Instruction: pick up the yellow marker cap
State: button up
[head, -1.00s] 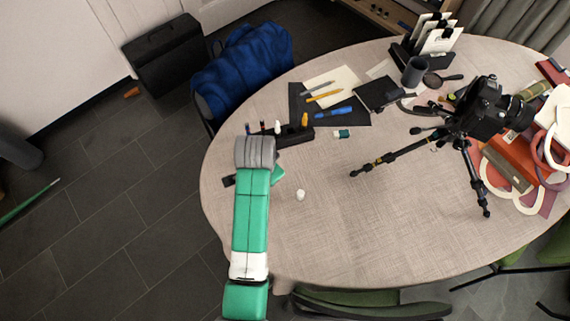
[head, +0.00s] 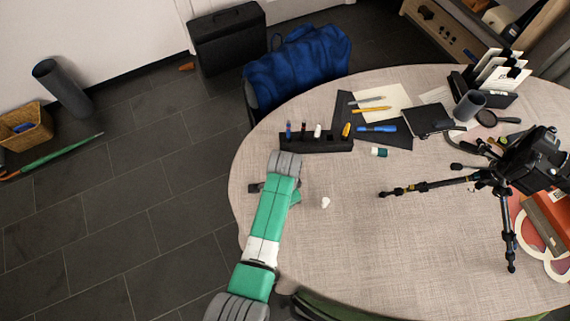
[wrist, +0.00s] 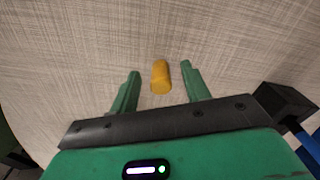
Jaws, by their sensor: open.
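The yellow marker cap (wrist: 161,77) lies on the table in the wrist view, a small orange-yellow cylinder. My gripper (wrist: 160,70) is open, with one green finger on each side of the cap and a visible gap on both sides. The cap is between the fingers in the picture; whether they are fully down at its height I cannot tell. In the head view my gripper is mostly hidden under my arm, at the table's left side, and I cannot see the cap there.
A black marker holder (head: 318,144) with several upright markers stands just behind my gripper. A teal cap (head: 379,152) and a small white piece (head: 325,202) lie to the right. A camera tripod (head: 506,222) stands farther right. Bare table (head: 390,245) lies in front.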

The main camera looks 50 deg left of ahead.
grip_shut()
dwell(0.4)
jog(key=shift+r, duration=0.3)
notch_tip(320, 180, up, 4)
jog(key=shift+w+f+p, duration=0.1)
jog(key=shift+f+p, duration=0.15)
jog(key=shift+p, duration=0.55)
jog(key=s+d+p, duration=0.1)
jog(key=s+d, duration=0.1)
jog(key=s, duration=0.3)
jog(key=s+d+p, duration=0.1)
jog(key=s+d, duration=0.1)
jog(key=s, duration=0.3)
jog(key=s+d+r+p, duration=0.1)
jog(key=s+d, duration=0.1)
jog(key=s, duration=0.2)
jog(key=shift+s+d, duration=0.15)
jog(key=shift+s, duration=0.25)
